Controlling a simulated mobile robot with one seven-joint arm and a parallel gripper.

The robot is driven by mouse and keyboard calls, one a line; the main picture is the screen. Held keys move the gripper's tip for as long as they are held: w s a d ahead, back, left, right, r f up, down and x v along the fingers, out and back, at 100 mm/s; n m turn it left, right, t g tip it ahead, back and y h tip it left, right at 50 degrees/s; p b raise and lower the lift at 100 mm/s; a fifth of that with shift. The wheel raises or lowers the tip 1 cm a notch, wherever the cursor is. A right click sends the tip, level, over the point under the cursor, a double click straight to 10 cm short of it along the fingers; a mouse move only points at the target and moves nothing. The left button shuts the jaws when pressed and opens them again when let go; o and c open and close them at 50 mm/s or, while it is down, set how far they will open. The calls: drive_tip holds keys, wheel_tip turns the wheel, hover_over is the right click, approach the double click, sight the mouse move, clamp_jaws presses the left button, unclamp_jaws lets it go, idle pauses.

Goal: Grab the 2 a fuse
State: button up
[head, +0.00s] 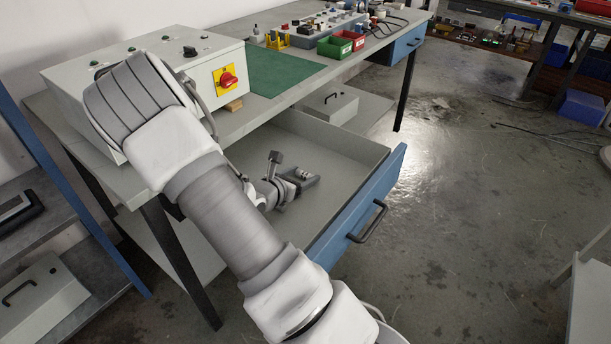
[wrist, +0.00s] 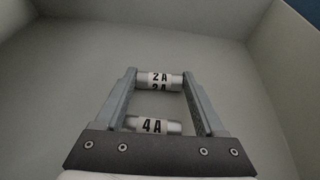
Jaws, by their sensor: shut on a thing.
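The 2 A fuse (wrist: 160,77) is a short silver cylinder with a white label, marked in black, in the wrist view. It lies crosswise between the fingertips of my gripper (wrist: 158,82), which is shut on it end to end. In the head view my gripper (head: 304,179) is inside the open drawer (head: 340,160). A similar 4 A fuse (wrist: 153,126) shows between the fingers, closer to the palm in the picture; its lower side is hidden by my gripper. I cannot tell the exact height of the 2 A fuse above the drawer floor.
The drawer's walls surround my gripper, with a blue front (head: 365,205) and black handle (head: 369,221). The workbench top with a green mat (head: 280,75) and a grey control box (head: 170,60) stands above and behind. Much of the drawer floor is bare.

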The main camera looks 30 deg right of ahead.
drive_tip(key=shift+c, duration=0.7)
drive_tip(key=shift+r, duration=0.3)
wheel_tip(320, 180, up, 4)
drive_tip(key=shift+f+p, duration=0.15)
drive_tip(key=shift+p, duration=1)
drive_tip(key=s+r+p, duration=0.7)
drive_tip(key=s+p, duration=0.2)
drive_tip(key=s, duration=0.2)
drive_tip(key=shift+s+d, duration=0.25)
drive_tip(key=shift+d, duration=0.1)
